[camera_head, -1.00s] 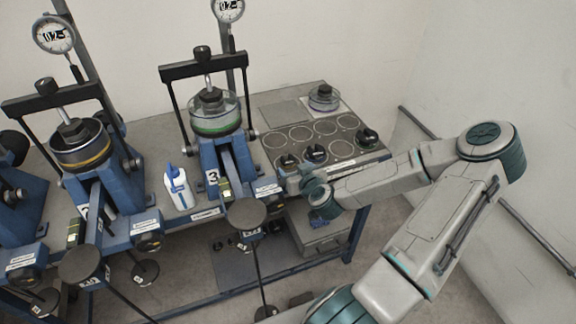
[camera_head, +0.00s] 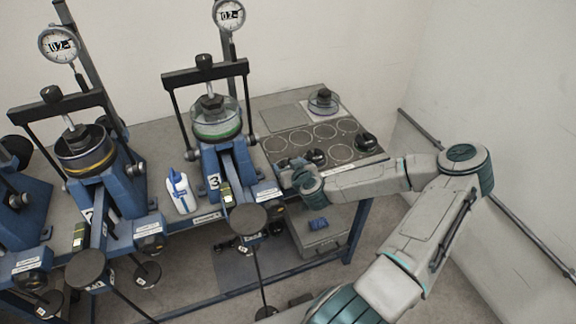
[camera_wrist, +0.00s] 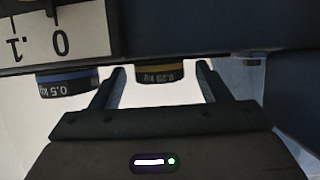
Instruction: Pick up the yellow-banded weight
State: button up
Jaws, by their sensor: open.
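The yellow-banded weight (camera_wrist: 158,74), a dark disc marked 0.25 kg, shows in the wrist view between the fingertips of my gripper (camera_wrist: 161,82). The fingers are open on either side of it, and I cannot tell whether they touch it. In the head view my gripper (camera_head: 288,168) is at the front left of the grey weight tray (camera_head: 335,172). It hides the weight's spot there, so I cannot make out the yellow band.
A blue-banded 0.5 kg weight (camera_wrist: 68,84) is left of the fingers. Other dark weights (camera_head: 316,157) (camera_head: 366,141) sit on the tray. A blue lever frame (camera_head: 228,165) and a white bottle (camera_head: 180,190) stand to the left. A grey box (camera_head: 320,240) is below.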

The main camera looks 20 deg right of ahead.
jog(key=c, duration=1.1)
jog(key=shift+o, duration=0.2)
jog(key=shift+r, duration=0.1)
jog(key=shift+r, duration=0.7)
notch_tip(320, 180, up, 3)
jog(key=shift+d+f+b, duration=0.1)
jog(key=shift+f+b, duration=0.05)
jog(key=shift+b, duration=0.3)
jog(key=s+d+r+p, duration=0.1)
jog(key=s+d+r, duration=0.7)
jog(key=r, duration=0.1)
jog(key=shift+s+r+p, duration=0.2)
jog(key=shift+r+p, duration=0.1)
jog(key=shift+r, duration=0.05)
